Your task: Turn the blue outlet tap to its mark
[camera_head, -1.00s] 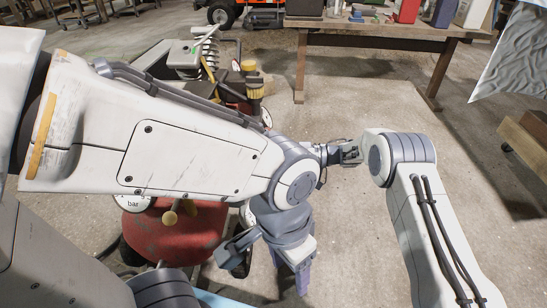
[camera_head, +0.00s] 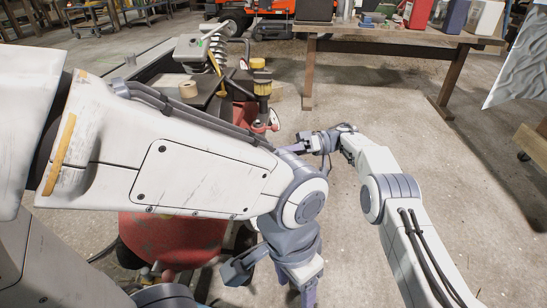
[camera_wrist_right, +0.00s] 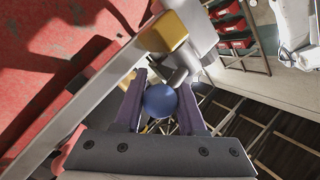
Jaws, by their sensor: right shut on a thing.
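The blue outlet tap shows as a round blue knob (camera_wrist_right: 160,101) in the right wrist view. My right gripper (camera_wrist_right: 161,112) has its two purple fingers on either side of the knob and is shut on it. In the head view my right gripper (camera_head: 291,148) reaches left to the red compressor, partly behind my left arm, and the blue knob is hidden there. The red compressor tank (camera_head: 170,238) stands below my left arm, which covers much of it. My left gripper (camera_head: 300,285) hangs downward in front, and its opening is not clear. No mark can be made out.
A yellow block-shaped part (camera_wrist_right: 164,32) and a grey pipe sit just beyond the knob. A yellow-capped part (camera_head: 259,75) stands on the compressor. A workbench (camera_head: 390,35) with containers stands at the back. The concrete floor right of my right arm is clear.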

